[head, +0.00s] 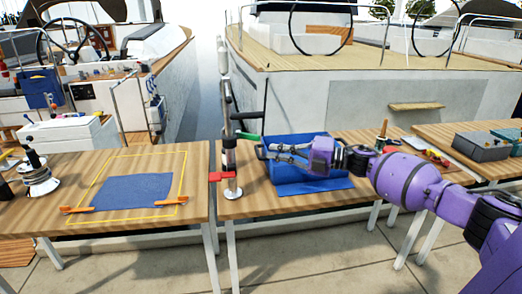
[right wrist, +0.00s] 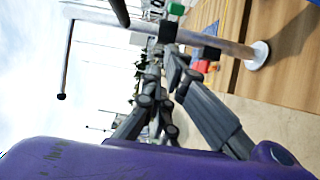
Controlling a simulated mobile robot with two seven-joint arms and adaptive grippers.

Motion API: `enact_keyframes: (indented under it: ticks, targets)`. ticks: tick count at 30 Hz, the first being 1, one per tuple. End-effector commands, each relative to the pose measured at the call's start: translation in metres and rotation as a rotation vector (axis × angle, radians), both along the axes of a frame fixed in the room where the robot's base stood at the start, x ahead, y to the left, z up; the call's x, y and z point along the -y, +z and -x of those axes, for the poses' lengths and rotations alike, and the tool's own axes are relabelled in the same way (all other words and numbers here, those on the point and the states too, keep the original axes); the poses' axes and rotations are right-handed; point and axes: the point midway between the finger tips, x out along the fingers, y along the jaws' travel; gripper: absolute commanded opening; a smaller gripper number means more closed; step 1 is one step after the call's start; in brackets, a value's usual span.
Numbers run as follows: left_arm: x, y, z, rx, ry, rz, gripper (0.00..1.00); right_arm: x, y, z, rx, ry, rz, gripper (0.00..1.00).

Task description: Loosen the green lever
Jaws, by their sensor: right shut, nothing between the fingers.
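The green lever (head: 247,136) sticks out to the right from an upright metal post (head: 229,158) at the left end of the middle table. In the right wrist view the green part (right wrist: 176,9) shows at the top edge, near the post (right wrist: 225,45). My right gripper (head: 267,149) is shut and empty. Its fingers point left toward the post, just right of and a little below the green lever in the head view, with no clear contact. In the right wrist view the fingertips (right wrist: 164,65) show close to the post. My left gripper is in neither view.
A red lever (head: 220,176) sits low on the same post. A blue bin (head: 300,180) stands behind and below my right gripper. The left table holds a blue cloth (head: 133,191) inside a yellow outline. A gap separates the left and middle tables.

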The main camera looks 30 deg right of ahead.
Motion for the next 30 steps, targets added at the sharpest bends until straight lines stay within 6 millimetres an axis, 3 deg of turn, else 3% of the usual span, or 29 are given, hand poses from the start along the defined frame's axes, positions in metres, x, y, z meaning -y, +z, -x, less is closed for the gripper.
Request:
enact_keyframes:
  ticks: [3,9,30]
  targets:
    - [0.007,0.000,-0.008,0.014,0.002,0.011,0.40,0.017,0.000,0.012,0.000,0.000,0.000,0.00]
    - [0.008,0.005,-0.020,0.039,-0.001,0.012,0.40,0.029,0.002,0.021,0.003,0.001,0.000,0.00]
    - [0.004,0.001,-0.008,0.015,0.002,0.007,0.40,0.037,0.001,0.016,-0.010,-0.035,-0.007,0.00]
